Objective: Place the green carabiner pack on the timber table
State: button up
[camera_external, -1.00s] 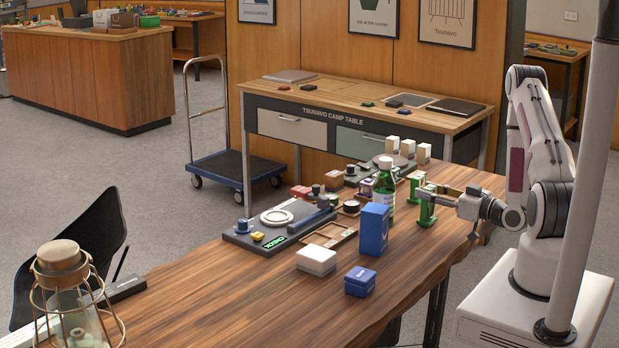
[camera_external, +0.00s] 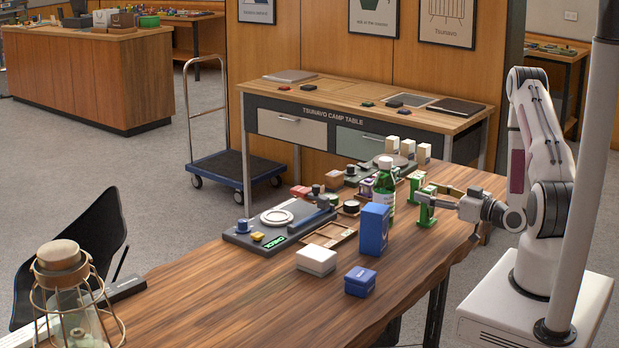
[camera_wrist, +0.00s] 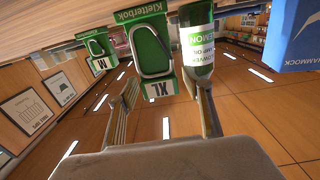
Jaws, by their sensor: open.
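In the external view this green pack (camera_external: 426,212) stands upright on the timber table (camera_external: 225,300). A second, smaller-looking green pack (camera_wrist: 97,46) is to its left in the wrist view and behind it in the external view (camera_external: 415,184). My gripper (camera_wrist: 165,88) is open, with a finger on either side of the XL pack; I cannot tell whether they touch it. In the external view my gripper (camera_external: 428,199) is at the pack's upper part.
A green bottle (camera_external: 384,186) stands close beside the packs; in the wrist view the bottle (camera_wrist: 197,52) is near my right finger. A blue box (camera_external: 374,229), a white box (camera_external: 316,260) and a small blue box (camera_external: 360,281) stand nearer. The table's front left is largely clear.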

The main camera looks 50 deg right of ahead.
jog(key=shift+s+d+r, duration=0.15)
jog(key=shift+s, duration=3.55)
jog(key=shift+c, duration=0.7)
jog(key=shift+w+r, duration=0.1)
